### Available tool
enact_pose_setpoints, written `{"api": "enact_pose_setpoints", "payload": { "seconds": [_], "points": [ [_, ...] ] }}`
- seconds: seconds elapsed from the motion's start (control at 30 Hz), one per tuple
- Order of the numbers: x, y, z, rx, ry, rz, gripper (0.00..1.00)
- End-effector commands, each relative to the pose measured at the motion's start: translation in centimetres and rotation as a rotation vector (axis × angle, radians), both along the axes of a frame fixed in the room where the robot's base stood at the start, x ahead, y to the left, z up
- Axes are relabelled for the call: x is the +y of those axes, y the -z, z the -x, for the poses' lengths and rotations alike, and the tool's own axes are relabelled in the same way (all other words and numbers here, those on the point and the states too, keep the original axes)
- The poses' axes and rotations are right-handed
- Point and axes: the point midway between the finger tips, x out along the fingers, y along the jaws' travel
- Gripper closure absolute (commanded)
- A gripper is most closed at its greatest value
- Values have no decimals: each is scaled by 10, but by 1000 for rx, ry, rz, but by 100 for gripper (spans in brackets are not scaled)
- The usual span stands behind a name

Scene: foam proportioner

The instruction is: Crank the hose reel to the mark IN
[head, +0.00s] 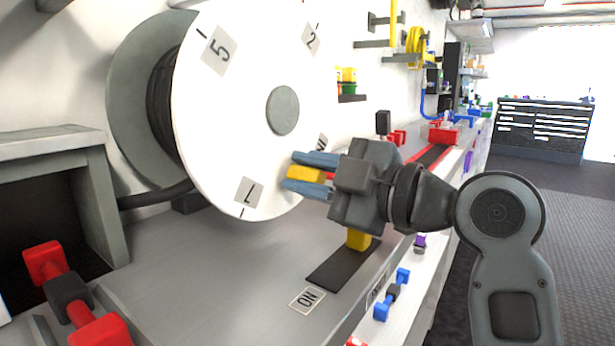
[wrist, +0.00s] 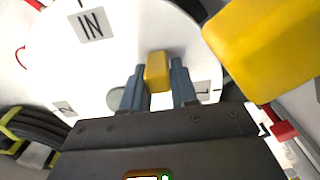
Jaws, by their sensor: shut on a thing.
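The hose reel has a white disc (head: 235,120) with a grey hub (head: 283,110) and dark hose wound behind it. Number plates and tick marks lie around the disc's rim, among them a 5 and a 2. My gripper (head: 310,171) is shut on the yellow crank handle (head: 303,174) at the disc's lower right. In the wrist view the handle (wrist: 158,71) sits between both blue-grey fingers.
A yellow block (head: 358,239) stands in a dark slot marked ON on the bench, just below my gripper; it looms large in the wrist view (wrist: 265,45). A red-ended dumbbell-shaped part (head: 73,300) lies at front left. Red bins (head: 443,134) sit farther back.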

Motion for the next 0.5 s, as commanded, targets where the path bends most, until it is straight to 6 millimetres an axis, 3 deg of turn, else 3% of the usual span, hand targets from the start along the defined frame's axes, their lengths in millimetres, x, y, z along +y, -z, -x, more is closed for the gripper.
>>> {"api": "enact_pose_setpoints", "payload": {
  "seconds": [0.1,0.13,0.2,0.33,0.5],
  "points": [
    [-1,0,-1,1,2,0,100],
    [-1,0,-1,1,2,0,71],
    [-1,0,-1,1,2,0,64],
    [0,0,0,1,1,-1,52],
    [0,0,0,1,1,-1,51]
  ]
}}
